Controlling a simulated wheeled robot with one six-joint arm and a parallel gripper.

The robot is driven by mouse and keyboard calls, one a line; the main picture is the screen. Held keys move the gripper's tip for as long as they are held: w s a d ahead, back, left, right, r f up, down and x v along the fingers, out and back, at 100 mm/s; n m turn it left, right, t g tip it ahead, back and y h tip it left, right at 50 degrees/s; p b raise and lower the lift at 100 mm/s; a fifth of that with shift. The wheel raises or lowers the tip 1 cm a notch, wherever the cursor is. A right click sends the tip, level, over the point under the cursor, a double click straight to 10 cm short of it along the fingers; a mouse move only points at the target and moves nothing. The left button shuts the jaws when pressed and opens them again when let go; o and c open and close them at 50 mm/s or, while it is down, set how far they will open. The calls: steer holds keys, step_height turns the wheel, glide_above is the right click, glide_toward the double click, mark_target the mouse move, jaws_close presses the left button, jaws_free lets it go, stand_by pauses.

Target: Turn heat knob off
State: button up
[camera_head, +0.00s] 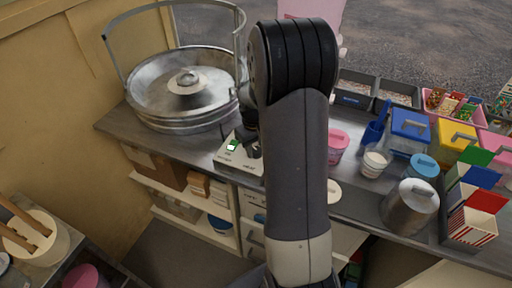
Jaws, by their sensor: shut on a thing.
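A pale control box (228,160) sits on the metal counter in front of the cotton candy machine (150,100), a wide metal bowl with a spinner head in its middle. A green-lit switch (232,145) shows on the box's top at the left. My gripper (252,148) is a dark shape over the right part of the box, partly hidden by my arm. It is shut on what appears to be the heat knob. The knob itself is hidden by the gripper, so its setting cannot be seen.
My arm covers the middle of the view. To its right on the counter (350,205) stand a pink tub (338,141), a white cup (374,164), a metal canister (410,207) and striped boxes (473,222). Shelves (185,190) with cartons are below the counter.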

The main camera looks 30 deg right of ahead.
mark_target(255, 151)
steer(key=o, duration=1)
steer(key=shift+c, duration=0.2)
step_height(255, 151, up, 11)
steer(key=shift+a+b, duration=0.25)
steer(key=shift+b, duration=0.1)
steer(key=shift+f, duration=0.15)
steer(key=f, duration=1.1)
steer(key=shift+d+p, duration=0.25)
steer(key=shift+p, duration=0.15)
steer(key=shift+r, duration=0.15)
